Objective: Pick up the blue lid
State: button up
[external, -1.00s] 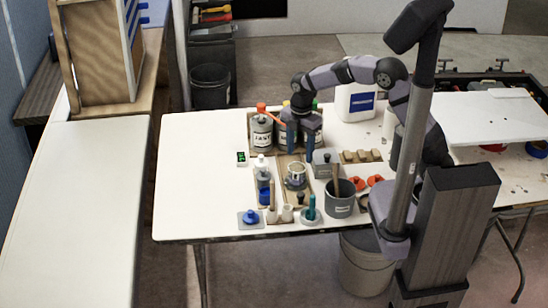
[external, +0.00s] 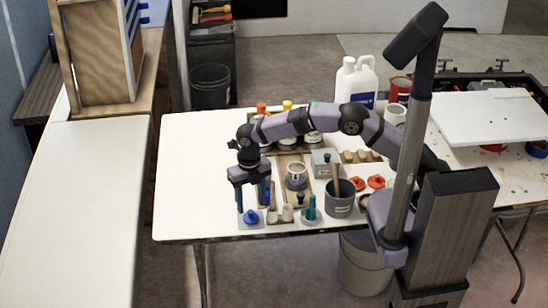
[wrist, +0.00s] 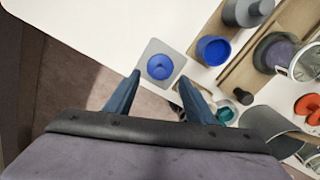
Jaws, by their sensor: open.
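The blue lid (external: 251,217) lies on a grey square pad (external: 241,224) near the front left of the white table. In the wrist view the blue lid (wrist: 161,66) is round with a small raised knob, on its grey pad (wrist: 150,50). My gripper (external: 254,204) is above and slightly behind the lid in the external view. In the wrist view my gripper (wrist: 163,82) is open and empty, its two blue fingers pointing toward the lid, one on each side. I cannot tell the exact height above it.
A blue open jar (wrist: 212,50) stands right of the lid in the wrist view. A grey cup (external: 340,198) with a wooden stick and red lids (external: 376,182) are to the right. The table's left side is clear.

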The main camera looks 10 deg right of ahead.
aim_at(251, 211)
jog(key=shift+w+f+p, duration=0.15)
jog(key=shift+f+p, duration=0.6)
jog(key=shift+f, duration=1.85)
jog(key=shift+c, duration=0.4)
jog(key=c, duration=0.7)
